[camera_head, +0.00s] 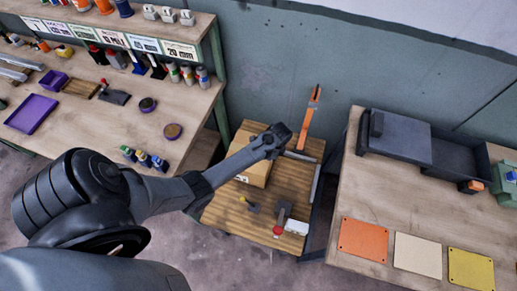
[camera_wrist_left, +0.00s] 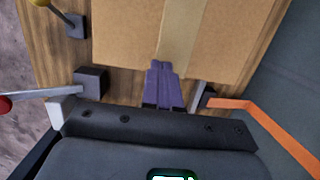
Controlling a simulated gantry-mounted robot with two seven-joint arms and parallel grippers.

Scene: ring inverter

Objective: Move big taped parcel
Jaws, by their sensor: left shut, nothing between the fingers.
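The big cardboard parcel (camera_head: 258,172) lies on the small wooden-topped stand between the two benches, partly hidden behind my left arm in the head view. In the left wrist view the parcel (camera_wrist_left: 125,40) fills the upper middle, with a lighter tape strip (camera_wrist_left: 181,35) running along it. My left gripper (camera_wrist_left: 162,66) has its purple fingers together, over the near edge of the parcel beside the tape. Whether the fingertips touch the cardboard I cannot tell. In the head view those fingertips are hidden by the wrist. My right gripper is in neither view.
The stand's wooden top (camera_head: 228,215) also carries an upright orange bar (camera_head: 310,115), a yellow-knobbed lever (camera_head: 250,204) and a red-knobbed lever (camera_head: 281,222). A bench with tools (camera_head: 195,110) stands left; another bench (camera_head: 375,190) with coloured plates stands right.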

